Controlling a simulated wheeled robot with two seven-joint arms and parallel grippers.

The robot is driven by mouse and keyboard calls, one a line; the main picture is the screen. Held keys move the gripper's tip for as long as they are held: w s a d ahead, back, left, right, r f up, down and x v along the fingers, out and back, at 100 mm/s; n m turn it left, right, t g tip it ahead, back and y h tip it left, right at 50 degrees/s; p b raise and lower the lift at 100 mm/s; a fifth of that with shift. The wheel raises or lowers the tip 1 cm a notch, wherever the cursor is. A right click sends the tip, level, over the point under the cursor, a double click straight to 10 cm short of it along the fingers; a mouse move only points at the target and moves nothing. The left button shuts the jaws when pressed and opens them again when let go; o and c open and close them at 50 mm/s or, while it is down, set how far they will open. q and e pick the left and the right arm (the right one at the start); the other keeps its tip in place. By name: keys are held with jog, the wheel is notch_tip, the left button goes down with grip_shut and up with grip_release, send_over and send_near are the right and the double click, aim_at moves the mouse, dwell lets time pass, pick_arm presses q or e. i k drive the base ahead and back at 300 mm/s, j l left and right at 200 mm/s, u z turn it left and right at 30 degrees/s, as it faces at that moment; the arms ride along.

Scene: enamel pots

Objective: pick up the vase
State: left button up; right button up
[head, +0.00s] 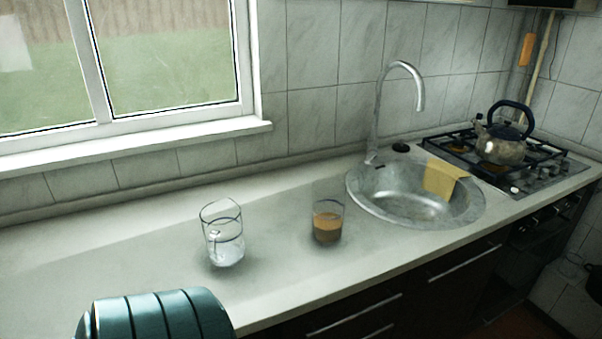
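A clear glass vessel (224,247), the thing in view most like a vase, stands upright on the light counter left of centre in the head view. It has a slanted-looking rim and clear contents low inside. To its right stands a shorter clear glass (327,227) holding a brown filling. The two stand apart. Neither of my grippers is in view, and nothing touches the glass vessel.
A teal ribbed object (155,316) is cut off at the bottom left. A round steel sink (400,210) with a tall faucet (417,92) and yellow cloth (444,178) lies right. A kettle (502,146) stands on the hob (540,172). The counter's left (90,245) is clear.

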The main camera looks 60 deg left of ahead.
aim_at(328, 213)
jog(key=u, duration=1.65)
jog(key=i+l+z, duration=0.4)
jog(key=i+j, duration=0.05)
jog(key=j, duration=0.05)
